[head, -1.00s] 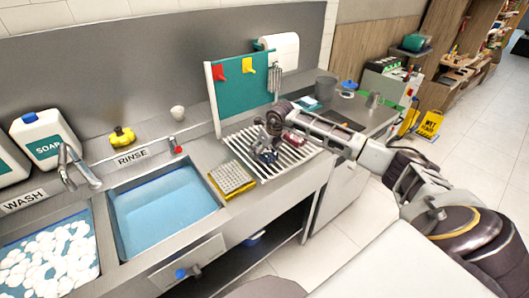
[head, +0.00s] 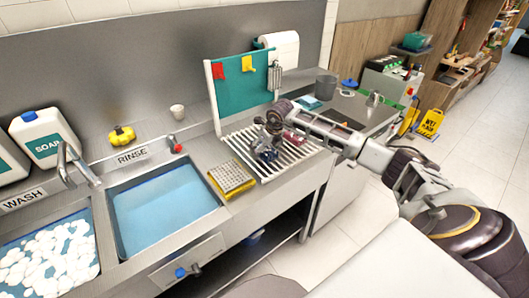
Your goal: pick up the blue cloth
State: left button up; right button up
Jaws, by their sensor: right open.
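A small light-blue folded piece (head: 309,102) lies flat on the counter behind the drying rack; it looks like a cloth, but it is too small to be sure. A larger teal sheet (head: 243,92) hangs upright from a white frame, with a red and a yellow piece at its top. My right gripper (head: 266,152) is open, pointing down low over the slatted drying rack (head: 300,155), to the left of and nearer than the light-blue piece. Something dark bluish shows at its fingers; I cannot tell what it is. My left gripper is not in view.
A yellow sponge-like block (head: 231,178) lies left of the rack. The rinse sink (head: 165,210) and the wash sink (head: 50,252) are further left.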

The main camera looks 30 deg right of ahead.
jog(key=shift+f, duration=0.15)
dwell(0.5)
jog(key=c, duration=1.1)
jog(key=shift+r+p, duration=0.3)
jog(key=shift+r, duration=0.05)
notch_tip(320, 180, up, 9)
jog(key=shift+f+b, duration=0.2)
jog(key=shift+b, duration=0.65)
jog(key=shift+r, duration=0.65)
